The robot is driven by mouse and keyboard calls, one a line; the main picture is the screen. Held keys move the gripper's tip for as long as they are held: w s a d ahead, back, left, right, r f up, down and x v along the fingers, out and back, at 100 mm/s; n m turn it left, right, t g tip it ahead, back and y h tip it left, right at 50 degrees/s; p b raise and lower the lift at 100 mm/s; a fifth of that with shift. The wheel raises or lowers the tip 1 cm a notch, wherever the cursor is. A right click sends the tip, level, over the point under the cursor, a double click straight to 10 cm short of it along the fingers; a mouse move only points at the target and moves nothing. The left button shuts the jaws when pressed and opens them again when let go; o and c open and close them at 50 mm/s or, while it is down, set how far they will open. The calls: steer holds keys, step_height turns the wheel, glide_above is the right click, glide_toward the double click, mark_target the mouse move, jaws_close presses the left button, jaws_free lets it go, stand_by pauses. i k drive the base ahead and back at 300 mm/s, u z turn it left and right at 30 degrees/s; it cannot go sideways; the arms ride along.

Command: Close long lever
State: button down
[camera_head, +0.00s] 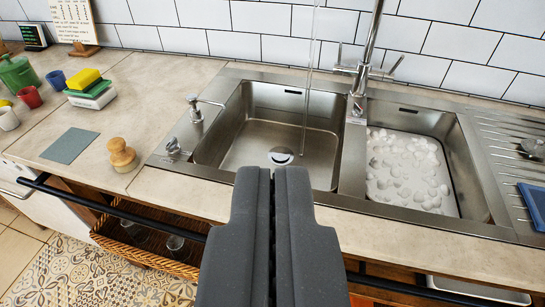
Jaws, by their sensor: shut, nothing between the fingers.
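The steel faucet (358,85) stands behind the divider between the two sink basins. Its tall neck leaves the top of the view. A lever (394,66) slants up to the right from its body, and a shorter-looking lever (340,55) points up on the left. A thin stream of water (308,80) falls into the left basin (250,150). My gripper (272,172) is shut and empty, with its tips over the front of the left basin, nearer to me than the faucet and apart from it.
The right basin (472,170) holds water with white foam-like lumps. A soap dispenser (194,108) and a small knob (172,148) stand left of the sink. A wooden brush (121,155), sponges (83,79) and cups are on the left counter. A dark rail (100,205) runs along the front.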

mark_target(388, 76)
steer(key=u, duration=1.85)
steer(key=k, duration=1.4)
steer(key=z, duration=1.6)
steer(key=i, duration=1.05)
